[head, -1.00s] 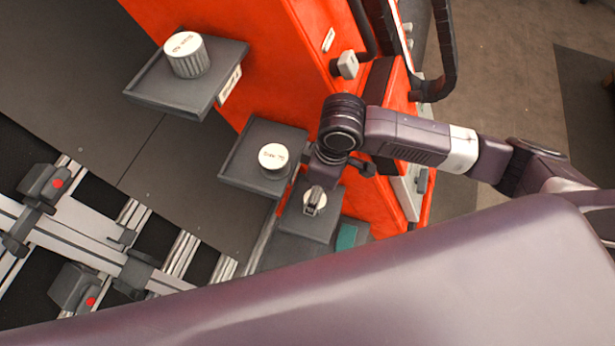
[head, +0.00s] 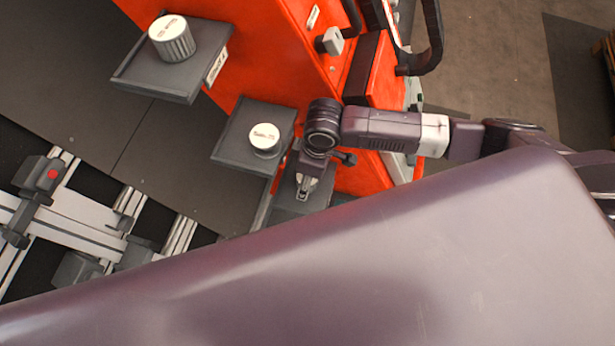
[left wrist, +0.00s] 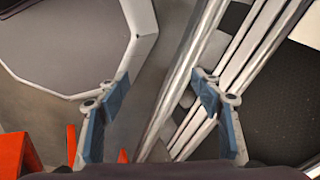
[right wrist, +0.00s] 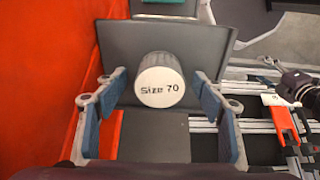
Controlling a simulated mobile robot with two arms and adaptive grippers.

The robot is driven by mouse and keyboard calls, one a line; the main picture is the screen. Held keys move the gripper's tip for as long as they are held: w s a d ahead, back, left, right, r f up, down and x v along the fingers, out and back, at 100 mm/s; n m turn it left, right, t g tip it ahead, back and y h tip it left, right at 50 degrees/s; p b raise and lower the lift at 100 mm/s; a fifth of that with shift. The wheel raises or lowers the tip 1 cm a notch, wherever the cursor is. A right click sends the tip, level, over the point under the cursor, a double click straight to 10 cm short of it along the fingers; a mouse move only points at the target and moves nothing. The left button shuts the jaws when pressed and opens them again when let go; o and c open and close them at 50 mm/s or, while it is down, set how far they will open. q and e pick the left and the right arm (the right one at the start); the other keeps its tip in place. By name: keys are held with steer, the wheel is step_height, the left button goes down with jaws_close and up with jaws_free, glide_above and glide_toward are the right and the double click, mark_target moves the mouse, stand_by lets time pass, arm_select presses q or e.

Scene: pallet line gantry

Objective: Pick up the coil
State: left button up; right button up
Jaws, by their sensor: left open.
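A white-topped coil (right wrist: 160,88) marked "Size 70" stands upright on a dark grey tray (right wrist: 120,45) in the right wrist view. My right gripper (right wrist: 161,80) is open, with a finger to each side of the coil in the picture. I see no contact. In the head view my right gripper (head: 305,188) points down over the lowest tray (head: 290,203) and hides most of what stands there. Two more coils stand on the middle tray (head: 265,138) and upper tray (head: 172,38). My left gripper (left wrist: 160,80) is open and empty above metal rails.
An orange machine wall (head: 275,60) rises beside the trays, close to my right gripper. A conveyor with metal rails (head: 70,225) lies on the other side. The middle tray (head: 225,148) sits near my right wrist. My own body covers the lower head view.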

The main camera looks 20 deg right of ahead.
steer(key=c, duration=1)
arm_select(q)
steer(key=shift+s+f, duration=0.1)
steer(key=shift+s, duration=1.05)
arm_select(e)
steer(key=c, duration=0.4)
